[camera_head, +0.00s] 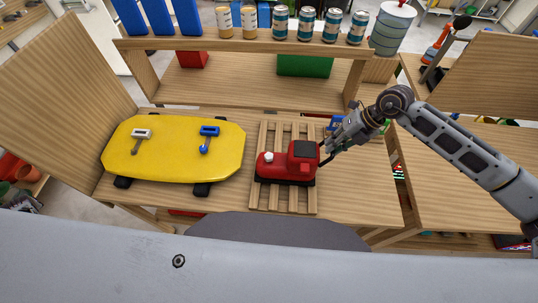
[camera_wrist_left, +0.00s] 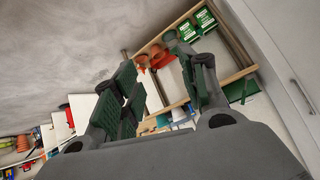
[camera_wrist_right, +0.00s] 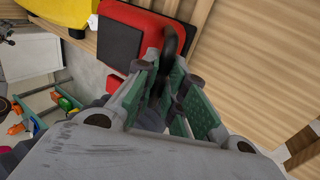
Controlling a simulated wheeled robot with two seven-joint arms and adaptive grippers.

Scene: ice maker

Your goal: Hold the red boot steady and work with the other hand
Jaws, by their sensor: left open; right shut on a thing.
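The red boot (camera_head: 288,163), red with a black top panel and dark base, sits on the slatted wooden rack (camera_head: 311,201) on the workbench. Its red body also shows in the right wrist view (camera_wrist_right: 143,22). My right gripper (camera_head: 328,152) is at the boot's right side. In the right wrist view its green-padded fingers (camera_wrist_right: 171,90) are closed around a dark curved loop (camera_wrist_right: 171,42) at the boot's end. My left gripper (camera_wrist_left: 162,88) shows only in its wrist view, open with nothing between its fingers, away from the boot.
A yellow board (camera_head: 172,165) with a white-grey clamp (camera_head: 141,136) and a blue clamp (camera_head: 208,133) lies left of the rack. Several cans (camera_head: 306,24) stand on the shelf behind. The left wrist view shows a shelf with orange pots (camera_wrist_left: 159,58) and green boxes (camera_wrist_left: 196,24).

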